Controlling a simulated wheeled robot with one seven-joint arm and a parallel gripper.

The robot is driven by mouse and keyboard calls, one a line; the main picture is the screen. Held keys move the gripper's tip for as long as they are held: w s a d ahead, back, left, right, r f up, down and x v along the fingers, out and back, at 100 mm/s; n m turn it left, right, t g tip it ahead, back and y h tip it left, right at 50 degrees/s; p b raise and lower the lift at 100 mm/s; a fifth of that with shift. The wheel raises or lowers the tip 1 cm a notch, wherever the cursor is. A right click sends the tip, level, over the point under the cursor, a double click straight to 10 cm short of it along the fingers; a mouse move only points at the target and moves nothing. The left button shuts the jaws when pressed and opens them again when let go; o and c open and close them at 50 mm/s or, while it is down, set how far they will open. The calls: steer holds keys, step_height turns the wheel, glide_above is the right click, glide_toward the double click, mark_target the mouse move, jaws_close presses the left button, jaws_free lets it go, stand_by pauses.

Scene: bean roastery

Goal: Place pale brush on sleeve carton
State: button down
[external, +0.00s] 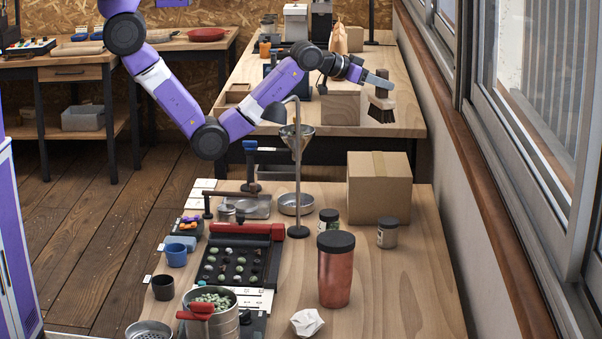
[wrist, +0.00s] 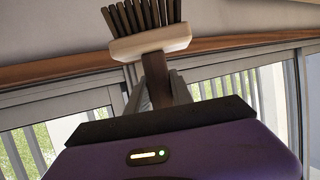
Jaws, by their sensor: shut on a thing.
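My gripper (external: 373,79) is shut on the pale brush (external: 382,102) and holds it in the air at the right of the far bench. In the wrist view the brush (wrist: 150,44) has a pale block, dark bristles and a dark handle between my fingers. In the external view its bristles hang downward. A plain tan carton (external: 340,108) stands on the far bench, to the left of the brush. A larger taped cardboard box (external: 379,190) stands on the near bench, below the brush in the picture. I cannot tell which of the two is the sleeve carton.
A metal funnel stand (external: 297,180) rises from the near bench, left of the cardboard box. A copper canister (external: 336,272) and small jars (external: 388,233) stand in front of the box. Windows (external: 530,110) line the right side. The near bench's right strip is clear.

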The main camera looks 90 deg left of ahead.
step_height(320, 180, down, 13)
steer(key=shift+p, duration=0.45)
steer(key=shift+f, duration=0.15)
steer(key=shift+f, duration=0.15)
steer(key=c, duration=1.1)
jaws_free()
steer(key=shift+b+v, duration=0.4)
steer(key=shift+v, duration=5.7)
